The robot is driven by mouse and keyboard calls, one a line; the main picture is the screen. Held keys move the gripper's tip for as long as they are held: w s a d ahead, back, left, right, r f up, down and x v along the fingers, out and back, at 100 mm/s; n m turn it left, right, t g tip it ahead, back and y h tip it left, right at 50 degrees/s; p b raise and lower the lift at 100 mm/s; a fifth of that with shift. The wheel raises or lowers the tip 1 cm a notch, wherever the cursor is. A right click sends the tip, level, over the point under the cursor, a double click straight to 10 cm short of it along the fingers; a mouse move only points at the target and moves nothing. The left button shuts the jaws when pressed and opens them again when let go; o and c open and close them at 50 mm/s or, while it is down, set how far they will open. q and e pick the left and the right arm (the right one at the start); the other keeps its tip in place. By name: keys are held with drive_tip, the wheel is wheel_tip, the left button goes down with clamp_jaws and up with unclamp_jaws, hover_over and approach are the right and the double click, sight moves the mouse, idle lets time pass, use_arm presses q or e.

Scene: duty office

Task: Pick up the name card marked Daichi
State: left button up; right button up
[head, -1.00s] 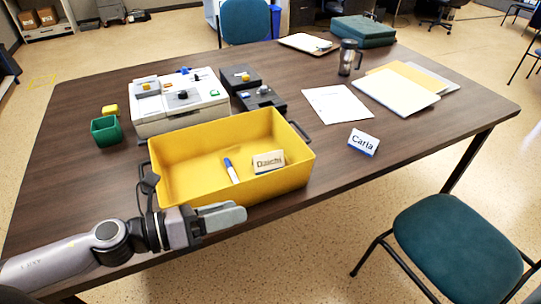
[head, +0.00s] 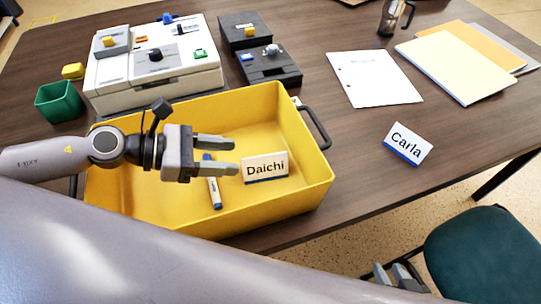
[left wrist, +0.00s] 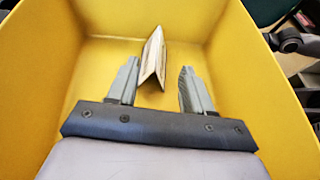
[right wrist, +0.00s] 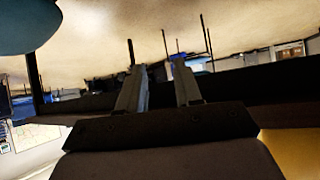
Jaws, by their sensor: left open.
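The white name card marked Daichi (head: 265,168) stands as a folded tent inside the yellow crate (head: 322,185), with a blue strip along its lower edge. In the left wrist view the card (left wrist: 153,55) shows nearly edge-on, ahead of and between the fingers. My left gripper (head: 236,156) is open and empty over the crate, its fingers pointing right toward the card, just short of it in the head view. My right gripper (head: 400,275) is low in the head view, off the table's front edge; its fingers are apart and empty in the right wrist view (right wrist: 158,85).
A blue-and-white marker (head: 214,190) lies in the crate beside the card, partly behind my left fingers. A second card marked Carla (head: 408,144) stands on the table to the right. A green cup (head: 60,102) and a white device (head: 150,85) stand behind the crate.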

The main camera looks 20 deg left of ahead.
sight(264, 164)
use_arm(q)
drive_tip(key=shift+w+d+p, duration=0.2)
drive_tip(key=shift+d+p, duration=0.15)
drive_tip(key=shift+p, duration=0.05)
drive_tip(key=shift+w+d+f, duration=0.1)
drive_tip(key=shift+d, duration=0.2)
drive_tip(key=p+x, duration=0.1)
drive_tip(key=x, duration=0.1)
drive_tip(key=p+x, duration=0.1)
drive_tip(key=x, duration=0.2)
drive_tip(key=shift+w+a, duration=0.1)
drive_tip(key=shift+w, duration=0.15)
drive_tip(key=shift+w+d+f, duration=0.15)
drive_tip(key=shift+d, duration=0.1)
use_arm(e)
drive_tip(key=shift+s+d+r, duration=0.1)
drive_tip(key=shift+d+r, duration=0.1)
drive_tip(key=shift+r, duration=0.25)
drive_tip(key=shift+s+d+r, duration=0.1)
drive_tip(key=shift+d+r, duration=0.1)
drive_tip(key=shift+r, duration=0.25)
use_arm(q)
clamp_jaws()
use_arm(e)
drive_tip(key=shift+a, duration=0.1)
